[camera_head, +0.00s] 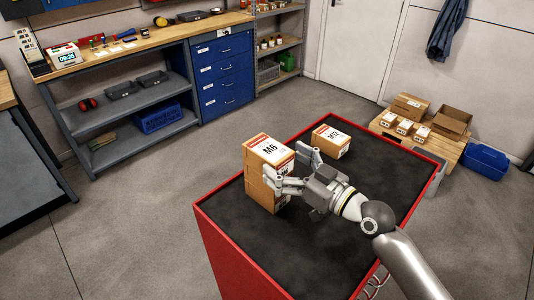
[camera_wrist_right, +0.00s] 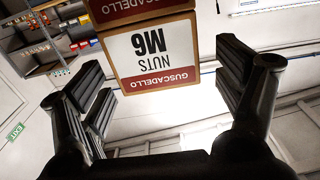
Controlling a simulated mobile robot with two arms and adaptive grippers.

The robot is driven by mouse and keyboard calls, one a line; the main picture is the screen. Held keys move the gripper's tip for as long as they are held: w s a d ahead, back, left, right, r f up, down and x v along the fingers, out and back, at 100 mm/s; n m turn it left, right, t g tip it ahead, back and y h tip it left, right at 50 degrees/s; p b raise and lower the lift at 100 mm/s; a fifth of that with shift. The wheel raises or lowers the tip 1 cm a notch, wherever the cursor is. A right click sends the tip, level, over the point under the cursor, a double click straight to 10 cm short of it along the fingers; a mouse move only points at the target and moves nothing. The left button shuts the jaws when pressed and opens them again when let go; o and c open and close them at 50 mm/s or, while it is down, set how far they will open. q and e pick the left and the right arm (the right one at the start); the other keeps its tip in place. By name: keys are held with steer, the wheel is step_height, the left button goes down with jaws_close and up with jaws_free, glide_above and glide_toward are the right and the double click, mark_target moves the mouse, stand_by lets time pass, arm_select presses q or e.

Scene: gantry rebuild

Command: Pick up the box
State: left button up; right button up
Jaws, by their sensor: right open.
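A cardboard box marked M6 (camera_head: 262,152) with a white and red label sits at the top of a small stack on the red cart's black top (camera_head: 345,215). More cardboard of the stack (camera_head: 259,188) shows below it. My right gripper (camera_head: 285,161) is open at the right side of the stack, fingers pointing at it. In the right wrist view the M6 label (camera_wrist_right: 152,55) appears upside down between the spread fingers of the gripper (camera_wrist_right: 165,80). I cannot tell whether a finger touches the box. My left gripper is not in view.
A box marked M12 (camera_head: 331,140) lies behind on the same cart. A workbench (camera_head: 140,45) with blue drawers (camera_head: 222,75) stands at the back left. A pallet with boxes (camera_head: 412,130) and a blue case (camera_head: 485,162) are on the floor at right.

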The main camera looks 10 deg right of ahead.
mark_target(270, 149)
steer(key=shift+w+a+r, duration=0.15)
steer(key=shift+w+a, duration=0.15)
steer(key=shift+w, duration=0.1)
steer(key=p+x, duration=0.2)
steer(key=x, duration=0.2)
steer(key=shift+w+r+p, duration=0.2)
steer(key=shift+p, duration=0.1)
steer(key=shift+w+a+f, duration=0.15)
steer(key=shift+w+a, duration=0.05)
steer(key=shift+w, duration=0.05)
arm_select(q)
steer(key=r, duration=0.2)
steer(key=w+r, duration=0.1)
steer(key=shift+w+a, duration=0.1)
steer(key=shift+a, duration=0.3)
arm_select(e)
steer(key=shift+c, duration=0.9)
steer(key=c, duration=1)
